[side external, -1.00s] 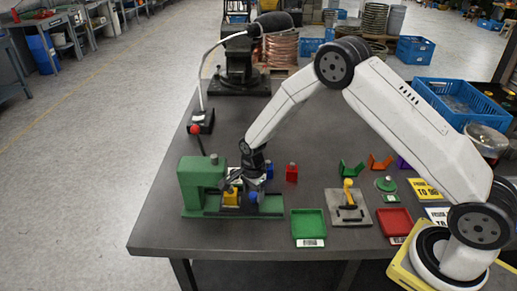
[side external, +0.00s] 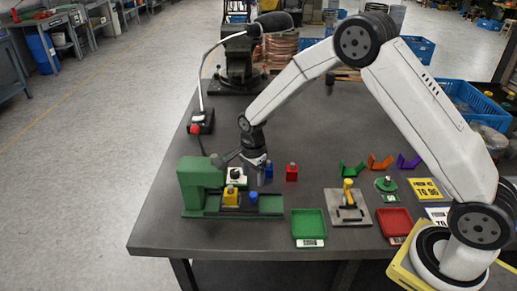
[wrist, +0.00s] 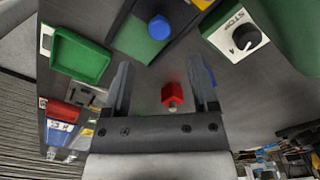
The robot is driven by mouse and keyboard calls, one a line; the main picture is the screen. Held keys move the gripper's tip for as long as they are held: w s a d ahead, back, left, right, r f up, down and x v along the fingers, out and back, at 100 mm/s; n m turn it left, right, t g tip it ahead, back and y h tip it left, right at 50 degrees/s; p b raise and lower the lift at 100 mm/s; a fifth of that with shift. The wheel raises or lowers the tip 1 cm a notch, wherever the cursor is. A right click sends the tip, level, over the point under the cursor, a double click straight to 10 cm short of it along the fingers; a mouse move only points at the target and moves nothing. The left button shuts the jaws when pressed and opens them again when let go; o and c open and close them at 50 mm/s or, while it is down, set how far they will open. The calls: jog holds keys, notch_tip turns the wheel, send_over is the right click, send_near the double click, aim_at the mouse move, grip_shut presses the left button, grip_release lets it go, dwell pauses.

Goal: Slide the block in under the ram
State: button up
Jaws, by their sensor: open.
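The green press (side external: 199,181) stands at the left of the table in the side view; I cannot make out its ram apart from the green head. My gripper (side external: 246,160) is open and empty, above and behind the bed. In the wrist view my gripper (wrist: 162,75) has nothing between its fingers.
A blue block (side external: 269,170) and a red block (side external: 292,172) stand behind the bed. A green tray (side external: 308,223), a grey plate with a yellow handle (side external: 348,200) and a red tray (side external: 394,221) lie to the right.

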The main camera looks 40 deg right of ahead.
jog(key=shift+r, duration=0.4)
jog(key=c, duration=0.5)
jog(key=shift+s+d+f, duration=0.1)
jog(key=shift+d, duration=0.1)
jog(key=c, duration=0.3)
jog(key=shift+s+d, duration=0.1)
jog(key=shift+d, duration=0.2)
grip_shut()
jog(key=s+d+m+t+y, duration=0.2)
jog(key=d+y, duration=0.5)
jog(key=d, duration=0.5)
jog(key=shift+s+d+r+m+t+y, duration=0.3)
jog(key=shift+s+r+m+y, duration=0.1)
jog(key=shift+s+m, duration=0.55)
